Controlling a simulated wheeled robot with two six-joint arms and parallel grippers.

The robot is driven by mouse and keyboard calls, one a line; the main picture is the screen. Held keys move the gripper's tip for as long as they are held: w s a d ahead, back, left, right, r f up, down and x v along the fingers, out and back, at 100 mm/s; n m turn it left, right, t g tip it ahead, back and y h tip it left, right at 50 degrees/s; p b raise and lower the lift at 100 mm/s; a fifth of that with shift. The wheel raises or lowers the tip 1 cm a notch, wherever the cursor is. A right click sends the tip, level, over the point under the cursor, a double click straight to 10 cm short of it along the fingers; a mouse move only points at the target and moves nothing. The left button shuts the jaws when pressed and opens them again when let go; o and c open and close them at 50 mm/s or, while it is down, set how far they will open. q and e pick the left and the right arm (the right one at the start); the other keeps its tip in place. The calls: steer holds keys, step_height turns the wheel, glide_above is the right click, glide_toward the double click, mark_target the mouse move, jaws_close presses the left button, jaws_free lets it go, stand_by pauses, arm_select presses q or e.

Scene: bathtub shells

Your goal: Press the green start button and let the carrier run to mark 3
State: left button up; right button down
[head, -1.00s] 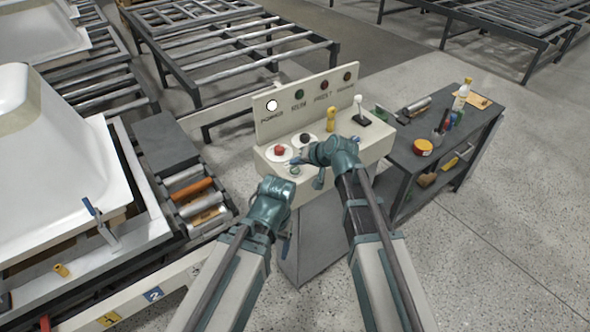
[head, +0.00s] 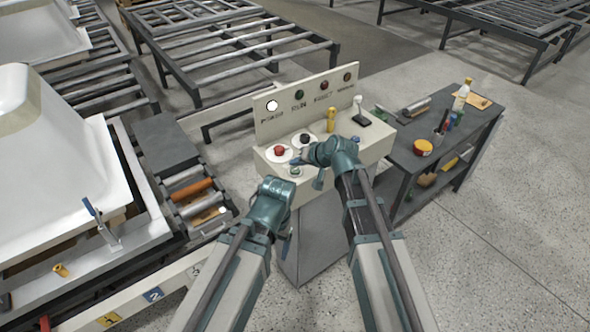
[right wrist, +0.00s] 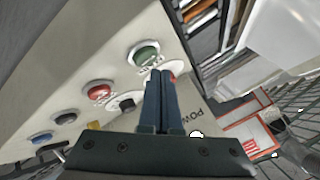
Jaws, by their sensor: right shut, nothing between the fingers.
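The cream control console (head: 384,146) stands in the middle of the head view. The green start button (head: 295,171) is on its front, below the red button (head: 279,150); the right wrist view shows it too (right wrist: 144,54). My right gripper (right wrist: 162,74) is shut and empty, its tips close beside the green button in that picture; I cannot tell whether they touch. My left gripper (head: 287,243) is mostly hidden behind its arm. The carrier (head: 128,236) with a white tub shell (head: 75,165) is at left. Mark 3 (head: 195,270) is on the rail.
Marks 1 (head: 108,319) and 2 (head: 154,294) lie along the rail. The white power lamp (head: 272,105) is lit; the run lamp (head: 299,94) looks dark. A black knob (head: 305,140) and yellow switch (head: 331,119) stand near my right gripper. A cluttered bench (head: 400,160) is right.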

stand_by(0.5)
steer(key=shift+f+b, duration=0.45)
